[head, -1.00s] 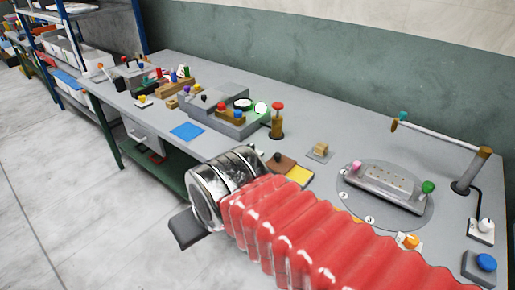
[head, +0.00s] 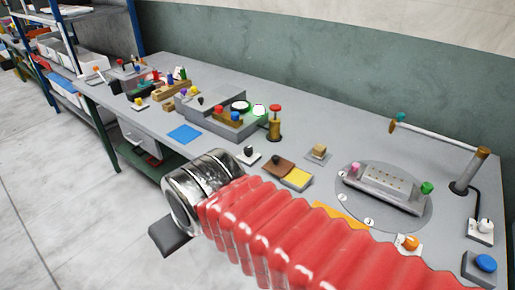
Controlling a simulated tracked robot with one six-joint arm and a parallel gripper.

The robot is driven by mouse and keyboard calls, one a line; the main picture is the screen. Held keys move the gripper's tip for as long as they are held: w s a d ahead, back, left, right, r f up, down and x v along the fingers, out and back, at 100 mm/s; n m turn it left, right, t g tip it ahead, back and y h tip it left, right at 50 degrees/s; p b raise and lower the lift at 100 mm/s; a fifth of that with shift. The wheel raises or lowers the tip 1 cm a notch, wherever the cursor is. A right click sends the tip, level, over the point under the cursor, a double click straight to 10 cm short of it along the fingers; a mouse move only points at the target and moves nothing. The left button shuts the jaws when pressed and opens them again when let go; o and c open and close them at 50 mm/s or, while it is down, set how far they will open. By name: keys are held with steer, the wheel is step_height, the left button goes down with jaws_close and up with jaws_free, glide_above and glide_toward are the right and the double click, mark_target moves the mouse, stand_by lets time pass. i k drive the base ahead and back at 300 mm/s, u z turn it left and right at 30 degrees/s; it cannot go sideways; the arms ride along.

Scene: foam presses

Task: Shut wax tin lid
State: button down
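What looks like the wax tin is a small flat piece on the bench, with a yellow half (head: 297,178) and a brown half (head: 278,166). The brown half seems to be the lid, lying folded open at the left of the yellow wax. Both halves show clear of my arm. My gripper (head: 170,238) is a dark block at the end of my arm, in front of the bench edge, left of and nearer than the tin. Only part of it shows, so its opening cannot be judged. It is apart from the tin.
A black knob on a white plate (head: 248,155) stands left of the tin, and a wooden block (head: 319,151) behind it. A round plate with a grey press (head: 385,190) is at the right. A blue mat (head: 184,133) lies left on the bench.

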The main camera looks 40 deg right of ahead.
mark_target(278, 165)
steer(key=i, duration=0.95)
steer(key=z, duration=0.05)
